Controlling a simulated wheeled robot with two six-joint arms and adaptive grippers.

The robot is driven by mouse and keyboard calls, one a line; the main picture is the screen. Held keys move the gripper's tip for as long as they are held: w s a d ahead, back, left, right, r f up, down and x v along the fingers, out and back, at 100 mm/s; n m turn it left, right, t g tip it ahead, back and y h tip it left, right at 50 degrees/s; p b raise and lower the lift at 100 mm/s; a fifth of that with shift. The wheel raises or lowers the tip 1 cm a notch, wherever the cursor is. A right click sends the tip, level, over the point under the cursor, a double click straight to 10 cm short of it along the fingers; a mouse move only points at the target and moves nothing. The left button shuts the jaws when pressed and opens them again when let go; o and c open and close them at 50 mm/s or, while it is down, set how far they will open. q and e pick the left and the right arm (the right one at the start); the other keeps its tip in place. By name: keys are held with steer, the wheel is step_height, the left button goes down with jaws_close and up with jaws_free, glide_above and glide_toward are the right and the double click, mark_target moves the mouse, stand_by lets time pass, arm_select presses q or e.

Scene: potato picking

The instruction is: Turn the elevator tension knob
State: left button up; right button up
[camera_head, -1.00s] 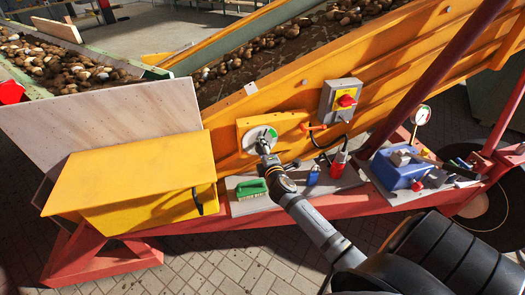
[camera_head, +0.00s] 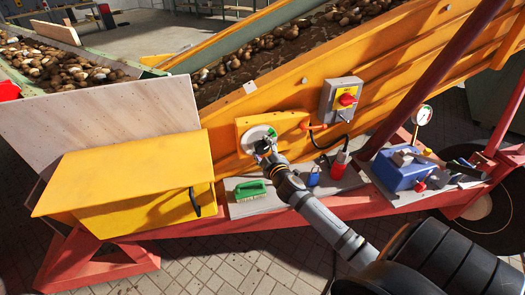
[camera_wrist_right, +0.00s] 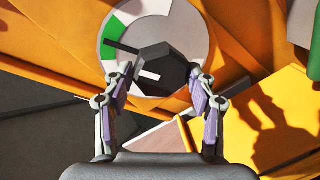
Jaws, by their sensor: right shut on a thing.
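The tension knob (camera_wrist_right: 165,72) is a dark, faceted knob with a white mark. It sits on a round grey dial (camera_wrist_right: 190,25) with a green sector at the upper left in the right wrist view. In the head view the dial (camera_head: 252,135) is on the side of the orange elevator, and my gripper largely hides the knob. My right gripper (camera_wrist_right: 161,72) has one finger on each side of the knob and is shut on it; it also shows in the head view (camera_head: 264,150). My left gripper is out of view.
A grey switch box with a red button (camera_head: 341,98) is right of the dial. Below are a green brush (camera_head: 250,190), a blue padlock (camera_head: 314,177), a red plug (camera_head: 339,165) and a blue toolbox (camera_head: 401,168). A yellow box (camera_head: 130,175) stands at left.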

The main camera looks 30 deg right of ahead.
stand_by(0.4)
steer(key=o, duration=1.1)
steer(key=shift+o, duration=0.2)
steer(key=shift+s, duration=0.1)
steer(key=v, duration=1.2)
steer(key=shift+d, duration=0.15)
